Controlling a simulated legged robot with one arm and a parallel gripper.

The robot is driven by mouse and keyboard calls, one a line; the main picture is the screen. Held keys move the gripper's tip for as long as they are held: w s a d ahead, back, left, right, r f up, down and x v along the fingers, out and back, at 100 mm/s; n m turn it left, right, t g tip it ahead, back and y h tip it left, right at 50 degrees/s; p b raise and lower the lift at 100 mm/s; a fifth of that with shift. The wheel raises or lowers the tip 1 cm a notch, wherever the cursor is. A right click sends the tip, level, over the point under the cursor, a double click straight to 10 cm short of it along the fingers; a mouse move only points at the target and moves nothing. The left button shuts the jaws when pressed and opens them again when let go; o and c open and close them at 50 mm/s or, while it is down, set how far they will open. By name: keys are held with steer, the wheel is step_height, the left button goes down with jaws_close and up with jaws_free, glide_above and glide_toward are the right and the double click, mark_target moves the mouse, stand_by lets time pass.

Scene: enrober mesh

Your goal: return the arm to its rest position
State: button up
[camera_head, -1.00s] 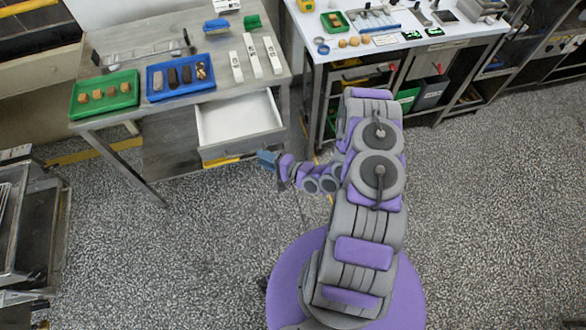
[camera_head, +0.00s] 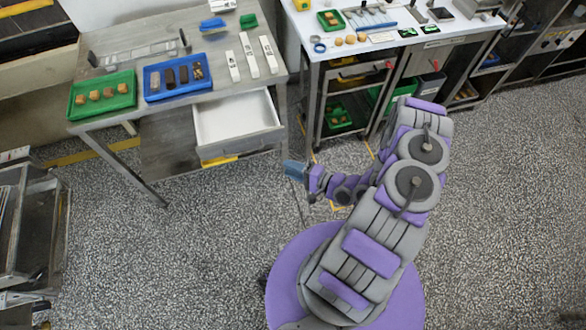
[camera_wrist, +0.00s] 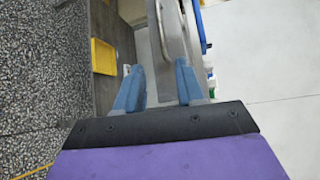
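My gripper (camera_head: 294,169) is at the end of my grey and purple arm, over the floor in front of the tables. In the wrist view its two blue fingers (camera_wrist: 160,88) stand apart with a clear gap between them, and nothing is held. The gripper is to the right of the open drawer and apart from it. The arm is folded, with its elbow raised toward the right of the head view.
The steel table (camera_head: 215,105) at left has an open white drawer (camera_head: 236,122), a green tray (camera_head: 128,103) and a blue tray (camera_head: 152,92). A white-topped table (camera_head: 310,42) stands at the back right. A metal rack (camera_head: 20,220) is at far left. Speckled floor (camera_head: 180,270) is clear around my base.

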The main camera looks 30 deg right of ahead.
steer(key=shift+s+d, duration=0.1)
stand_by(0.6)
steer(key=w+d+n+g+h, duration=0.4)
steer(key=d+n+g+h, duration=0.25)
steer(key=d, duration=0.55)
steer(key=s+d+r+n+g+h, duration=0.1)
steer(key=d+r+h, duration=0.15)
steer(key=r, duration=0.55)
steer(key=d+r+n+g+h, duration=0.15)
steer(key=r+h, duration=0.25)
steer(key=r, duration=0.5)
steer(key=s+a+r+g, duration=0.3)
steer(key=s+a+r, duration=0.6)
steer(key=r, duration=0.3)
steer(key=s+a+r+n+g+y, duration=0.1)
steer(key=s+a+r, duration=0.2)
steer(key=s+a, duration=0.5)
steer(key=s+a+r+n+g+y, duration=0.2)
steer(key=s+a+r, duration=0.2)
steer(key=s+a, duration=0.3)
steer(key=s, duration=0.3)
steer(key=shift+s+a+n, duration=0.15)
steer(key=shift+a+n, duration=0.15)
steer(key=shift+a, duration=0.05)
